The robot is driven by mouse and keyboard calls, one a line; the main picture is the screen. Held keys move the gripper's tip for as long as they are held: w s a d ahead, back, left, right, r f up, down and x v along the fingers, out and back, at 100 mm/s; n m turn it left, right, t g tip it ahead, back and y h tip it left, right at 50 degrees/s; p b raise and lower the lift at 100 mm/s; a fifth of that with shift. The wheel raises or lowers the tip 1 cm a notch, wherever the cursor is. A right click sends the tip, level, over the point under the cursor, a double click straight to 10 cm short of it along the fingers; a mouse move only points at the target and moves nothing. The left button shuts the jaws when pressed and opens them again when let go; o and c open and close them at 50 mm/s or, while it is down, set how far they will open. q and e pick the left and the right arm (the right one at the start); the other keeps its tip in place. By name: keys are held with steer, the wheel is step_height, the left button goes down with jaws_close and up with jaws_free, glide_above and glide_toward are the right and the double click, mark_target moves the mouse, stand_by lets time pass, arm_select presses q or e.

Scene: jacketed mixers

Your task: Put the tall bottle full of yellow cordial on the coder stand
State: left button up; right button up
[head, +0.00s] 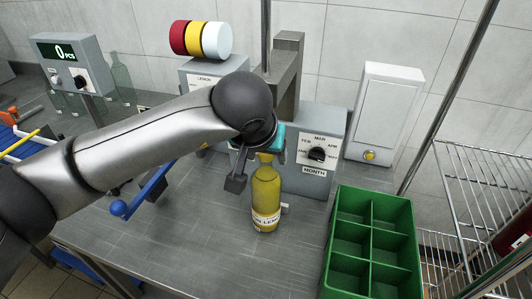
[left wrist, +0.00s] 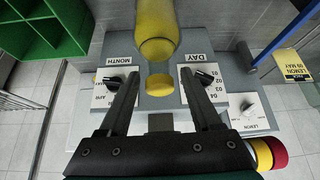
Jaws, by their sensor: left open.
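The tall bottle of yellow cordial (head: 265,194) stands upright in front of the grey coder (head: 316,180), with a pale label low on its side. In the left wrist view the bottle (left wrist: 156,28) shows at top centre, with a round yellow cap-like disc (left wrist: 160,85) between the fingers. My left gripper (head: 252,166) is at the bottle's neck, its fingers (left wrist: 157,82) open and apart. One finger is hidden in the head view. The coder's MONTH and DAY dials show behind.
A green divided crate (head: 345,240) stands to the right, with a wire rack (head: 490,180) beyond it. A white box with a yellow button (head: 385,115) is behind. A counter display (head: 66,55) and clear bottles (head: 121,75) are at left.

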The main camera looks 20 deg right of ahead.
arm_select(q)
steer(key=v, duration=1.2)
